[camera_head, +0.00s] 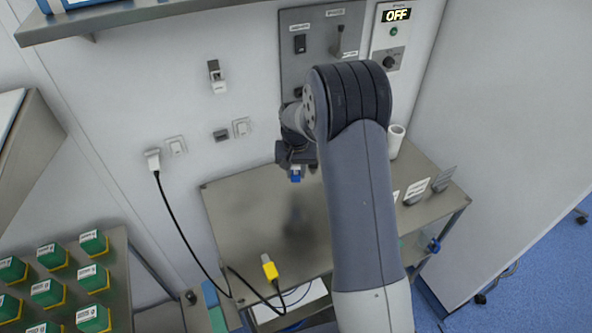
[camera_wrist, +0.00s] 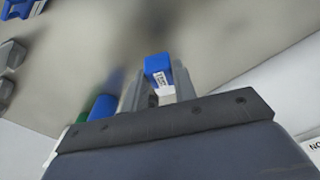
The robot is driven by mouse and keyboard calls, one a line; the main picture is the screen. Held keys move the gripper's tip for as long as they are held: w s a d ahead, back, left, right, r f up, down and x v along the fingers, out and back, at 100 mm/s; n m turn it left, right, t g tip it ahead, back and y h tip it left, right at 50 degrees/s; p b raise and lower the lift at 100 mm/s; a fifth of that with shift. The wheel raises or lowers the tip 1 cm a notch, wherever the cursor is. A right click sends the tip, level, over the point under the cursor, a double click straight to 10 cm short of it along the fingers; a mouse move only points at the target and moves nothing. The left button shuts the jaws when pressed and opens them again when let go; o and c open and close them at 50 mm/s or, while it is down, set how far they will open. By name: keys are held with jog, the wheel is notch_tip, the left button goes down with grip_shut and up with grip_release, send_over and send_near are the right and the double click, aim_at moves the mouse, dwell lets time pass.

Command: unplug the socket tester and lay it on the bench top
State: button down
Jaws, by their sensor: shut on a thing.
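The socket tester (camera_wrist: 158,66) is a small blue block with a white label. In the wrist view it sits between the fingers of my gripper (camera_wrist: 159,88), which is shut on it. In the head view the blue tester (camera_head: 296,176) shows just below my gripper (camera_head: 296,163), clear of the wall sockets. It hangs over the steel bench top (camera_head: 240,205), with a dark blurred reflection below it. I cannot tell the exact height of the gap.
Wall sockets (camera_head: 241,127) are at the back left; a black-corded plug (camera_head: 153,158) is in the wall. A yellow connector (camera_head: 269,267) lies at the bench's front edge. A white roll (camera_head: 396,140) and labelled holders (camera_head: 416,190) stand right. The bench's left part is clear.

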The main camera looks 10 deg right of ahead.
jog(key=shift+f+b, duration=1.5)
jog(key=shift+f, duration=1.5)
jog(key=c, duration=1.1)
grip_release()
jog(key=shift+o, duration=0.2)
jog(key=r, duration=0.3)
jog(key=r+b, duration=0.1)
jog(key=r, duration=0.3)
jog(key=s+r, duration=0.1)
jog(key=r, duration=0.2)
jog(key=shift+a+r+b, duration=0.1)
jog(key=shift+r+b, duration=0.25)
jog(key=shift+r, duration=0.05)
